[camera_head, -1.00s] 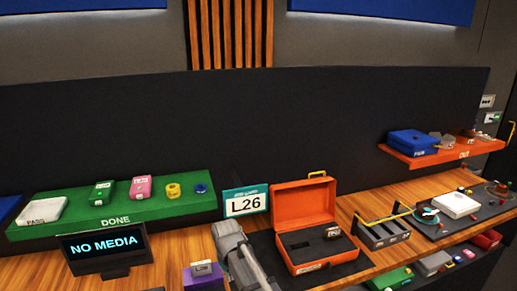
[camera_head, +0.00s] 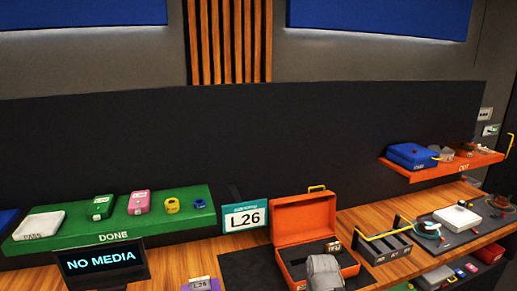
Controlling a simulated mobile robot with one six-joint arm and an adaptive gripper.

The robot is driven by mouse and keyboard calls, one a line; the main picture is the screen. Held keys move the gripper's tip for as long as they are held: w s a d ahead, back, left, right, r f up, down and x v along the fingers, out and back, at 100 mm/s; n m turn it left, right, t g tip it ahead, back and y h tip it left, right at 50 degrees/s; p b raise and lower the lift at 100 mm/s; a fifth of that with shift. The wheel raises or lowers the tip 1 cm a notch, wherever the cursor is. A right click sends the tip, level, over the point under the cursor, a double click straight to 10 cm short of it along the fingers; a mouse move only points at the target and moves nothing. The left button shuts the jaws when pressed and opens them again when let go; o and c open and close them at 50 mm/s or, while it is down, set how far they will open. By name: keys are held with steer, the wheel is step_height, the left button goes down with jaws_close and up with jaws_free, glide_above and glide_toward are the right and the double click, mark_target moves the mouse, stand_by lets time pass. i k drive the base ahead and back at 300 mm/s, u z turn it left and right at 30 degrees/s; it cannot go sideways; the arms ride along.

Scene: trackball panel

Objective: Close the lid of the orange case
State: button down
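The orange case (camera_head: 304,214) stands on the wooden bench, right of the middle in the head view. Its lid is open and stands up at the back, with a yellow handle (camera_head: 317,188) on its top edge. A small dark block with a pale label (camera_head: 332,247) sits inside the case at the right. A grey rounded part of my arm (camera_head: 325,271) is in front of the case and hides part of its front and interior. The fingers of my gripper do not show, and I cannot tell whether any part of it touches the case.
A sign reading L26 (camera_head: 246,217) stands left of the case. A grey tray with a yellow bar (camera_head: 384,247) is close on its right. A green DONE shelf (camera_head: 110,240), a NO MEDIA screen (camera_head: 101,264) and a purple block (camera_head: 201,284) are to the left. An orange shelf (camera_head: 445,170) is at right.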

mark_target(293, 219)
steer(key=k, duration=0.65)
steer(key=z, duration=0.45)
steer(key=i, duration=1.5)
steer(key=u, duration=0.45)
